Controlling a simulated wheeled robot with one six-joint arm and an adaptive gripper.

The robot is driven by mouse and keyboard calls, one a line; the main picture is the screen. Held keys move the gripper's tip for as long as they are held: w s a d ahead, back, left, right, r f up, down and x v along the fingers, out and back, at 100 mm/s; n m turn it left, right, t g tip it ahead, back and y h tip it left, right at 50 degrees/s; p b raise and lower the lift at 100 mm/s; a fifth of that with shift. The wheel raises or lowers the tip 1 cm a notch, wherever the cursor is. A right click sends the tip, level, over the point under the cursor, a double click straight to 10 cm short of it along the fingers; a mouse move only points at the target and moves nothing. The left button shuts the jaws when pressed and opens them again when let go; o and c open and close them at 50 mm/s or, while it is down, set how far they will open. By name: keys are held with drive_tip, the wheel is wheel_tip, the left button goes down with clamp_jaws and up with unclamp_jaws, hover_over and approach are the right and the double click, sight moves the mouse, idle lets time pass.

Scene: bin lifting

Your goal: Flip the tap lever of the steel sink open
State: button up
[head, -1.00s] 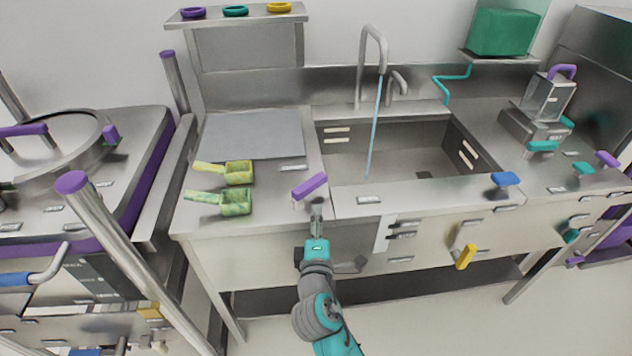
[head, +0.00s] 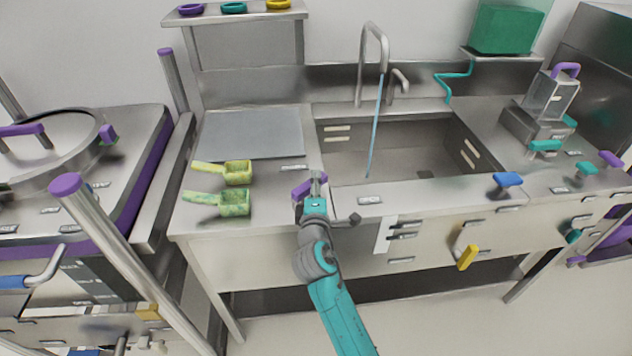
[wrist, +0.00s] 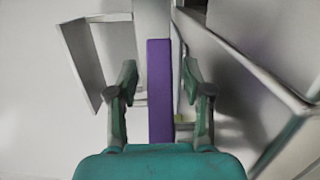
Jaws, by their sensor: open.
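The steel sink (head: 447,148) has a tall curved tap (head: 360,72) at its back. A thin pale blue line (head: 376,125) runs from the spout into the basin. A purple lever (head: 301,190) stands on the counter's front edge left of the basin, partly hidden by my gripper (head: 316,177). In the wrist view, a purple bar (wrist: 160,115) lies between the two fingers of my open gripper (wrist: 158,78). The fingers stand apart on either side of it; I see a gap on each side.
Two yellow-green scoops (head: 220,204) lie on the counter to the left. A blue handle (head: 507,180) and a yellow handle (head: 467,257) are on the front at right. A steel post with a purple cap (head: 65,185) stands at left.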

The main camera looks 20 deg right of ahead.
drive_tip(key=shift+w+d, duration=0.3)
drive_tip(key=shift+w, duration=0.25)
clamp_jaws()
drive_tip(key=shift+h, duration=0.3)
drive_tip(key=s+m+g+h, duration=0.1)
drive_tip(key=m+h, duration=0.1)
drive_tip(key=s+m+g+h, duration=0.1)
drive_tip(key=m+g+h, duration=0.1)
drive_tip(key=shift+d+g+h, duration=0.1)
drive_tip(key=shift+g+h, duration=0.2)
drive_tip(key=shift+s+m+g+h, duration=0.55)
drive_tip(key=shift+m+g+h, duration=0.3)
drive_tip(key=shift+g, duration=0.3)
drive_tip(key=shift+s+m+g+h, duration=0.55)
drive_tip(key=shift+m+g+h, duration=0.2)
drive_tip(key=shift+m+g, duration=0.3)
drive_tip(key=shift+g, duration=0.3)
